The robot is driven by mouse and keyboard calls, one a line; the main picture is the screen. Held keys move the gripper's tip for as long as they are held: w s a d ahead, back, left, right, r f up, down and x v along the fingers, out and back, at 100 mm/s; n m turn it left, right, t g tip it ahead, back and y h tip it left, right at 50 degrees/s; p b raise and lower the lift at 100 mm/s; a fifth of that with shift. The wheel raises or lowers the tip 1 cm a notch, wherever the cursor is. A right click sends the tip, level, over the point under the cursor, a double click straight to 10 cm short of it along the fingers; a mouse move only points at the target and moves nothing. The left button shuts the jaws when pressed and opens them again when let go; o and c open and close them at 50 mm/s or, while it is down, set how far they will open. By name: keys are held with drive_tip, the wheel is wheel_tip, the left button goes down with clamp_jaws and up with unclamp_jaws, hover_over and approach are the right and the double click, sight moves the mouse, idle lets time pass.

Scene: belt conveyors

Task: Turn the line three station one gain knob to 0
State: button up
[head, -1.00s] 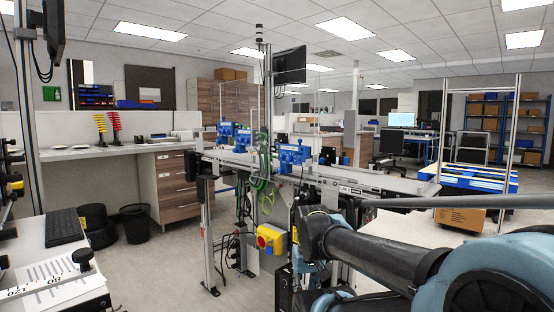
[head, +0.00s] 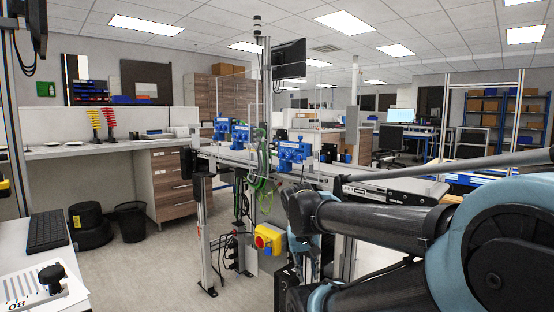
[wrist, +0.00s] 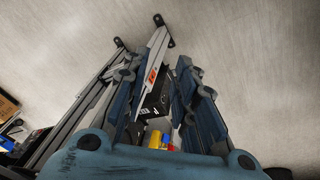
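A black knob (head: 52,274) stands upright on a white panel (head: 30,290) with printed scale marks, at the lower left of the head view. The figures 08 show near it, seen upside down; the rest of the scale is cut off. I cannot read a label saying which line or station it belongs to. My gripper (wrist: 155,68) is open and empty in the wrist view, its two fingers apart over the floor and a metal frame. In the head view my arm reaches in from the right, far from the knob.
A belt conveyor (head: 325,170) with blue units stands ahead, with a yellow box with a red switch (head: 266,238) below it. A keyboard (head: 46,230) lies behind the knob. A black bin (head: 131,221) stands on the floor. Open floor (head: 165,270) lies between panel and conveyor.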

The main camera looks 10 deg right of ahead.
drive_tip(key=w+d+r+m+h, duration=0.3)
drive_tip(key=w+r+h, duration=0.1)
drive_tip(key=w+r, duration=0.45)
drive_tip(key=m+t+h, duration=0.8)
drive_tip(key=m+h, duration=0.1)
drive_tip(key=m, duration=0.1)
approach(280, 155)
drive_tip(key=shift+n, duration=0.3)
drive_tip(key=x, duration=0.8)
drive_tip(key=shift+w+d, duration=0.1)
drive_tip(key=shift+d, duration=0.05)
